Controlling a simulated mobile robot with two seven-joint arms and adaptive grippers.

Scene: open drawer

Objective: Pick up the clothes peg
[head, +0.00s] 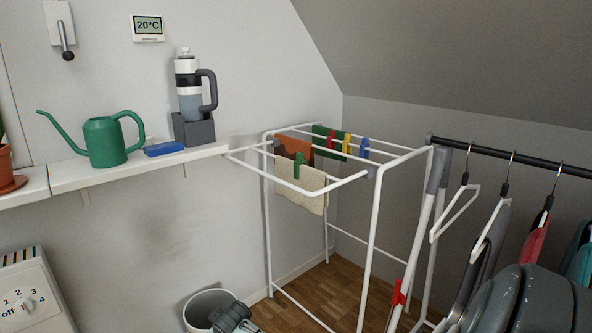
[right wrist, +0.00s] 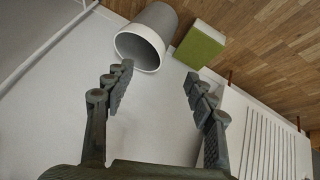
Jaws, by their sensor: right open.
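A green clothes peg (head: 299,165) sits upright on the front part of the drying rack, clipped over a cream cloth (head: 311,195). Smaller red (head: 329,139), yellow (head: 346,143) and blue (head: 365,147) pegs sit on the bars behind it. The right wrist view shows no peg. There my right gripper (right wrist: 158,84) is open, with nothing between its fingers. In the head view, a grey gripper part of mine shows at the bottom edge beside the bin, well below and left of the pegs. My left gripper is not in view.
The white drying rack (head: 370,245) stands near the corner. A shelf (head: 122,170) holds a green watering can (head: 104,142) and a blender-like appliance (head: 190,88). The bin (head: 203,301) stands below, also in the right wrist view (right wrist: 150,30). Clothes hangers (head: 455,211) hang at right.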

